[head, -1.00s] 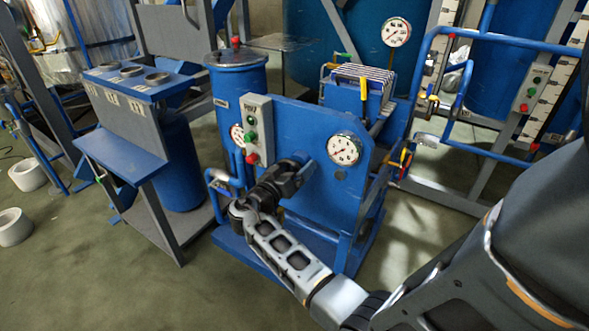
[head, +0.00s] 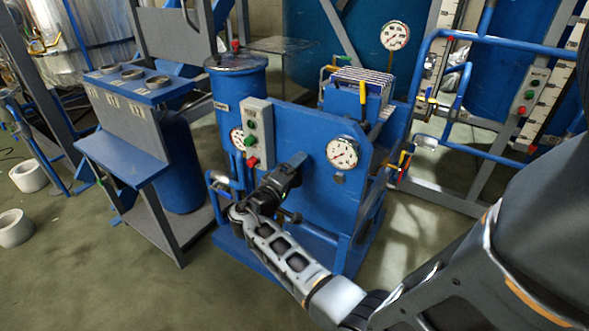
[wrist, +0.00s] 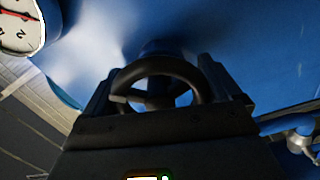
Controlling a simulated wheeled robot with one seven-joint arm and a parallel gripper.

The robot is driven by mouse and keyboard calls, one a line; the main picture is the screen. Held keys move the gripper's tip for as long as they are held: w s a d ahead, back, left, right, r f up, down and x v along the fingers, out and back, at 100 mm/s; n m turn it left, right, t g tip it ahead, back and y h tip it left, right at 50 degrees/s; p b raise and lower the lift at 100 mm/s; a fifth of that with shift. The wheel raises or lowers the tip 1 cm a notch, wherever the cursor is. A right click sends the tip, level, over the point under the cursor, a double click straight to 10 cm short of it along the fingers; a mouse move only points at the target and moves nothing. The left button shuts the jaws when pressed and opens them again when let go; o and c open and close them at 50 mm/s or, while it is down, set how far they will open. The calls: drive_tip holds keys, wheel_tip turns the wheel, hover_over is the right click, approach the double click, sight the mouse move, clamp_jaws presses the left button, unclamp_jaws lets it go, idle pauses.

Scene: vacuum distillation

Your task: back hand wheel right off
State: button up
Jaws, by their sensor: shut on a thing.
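A black hand wheel (wrist: 163,68) with spokes shows in the wrist view, in front of a blue panel (wrist: 250,50). Its upper rim is visible; its lower part is hidden behind my gripper's body. My gripper (wrist: 168,100) is shut on the wheel, with one finger at its left and one at its right. In the head view my gripper (head: 285,178) is at the front of the blue machine panel (head: 315,185), below the control box, and the wheel cannot be told apart from it there.
A grey box (head: 257,133) with green and red buttons is just above my gripper. A white dial gauge (head: 342,153) is to its right. A blue cylinder (head: 238,90) stands behind. Open floor (head: 110,270) lies at the front left.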

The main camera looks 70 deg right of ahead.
drive_tip(key=shift+n+p, duration=1.55)
drive_tip(key=shift+n, duration=2.25)
drive_tip(key=o, duration=0.7)
drive_tip(key=shift+o, duration=0.2)
drive_tip(key=v, duration=0.8)
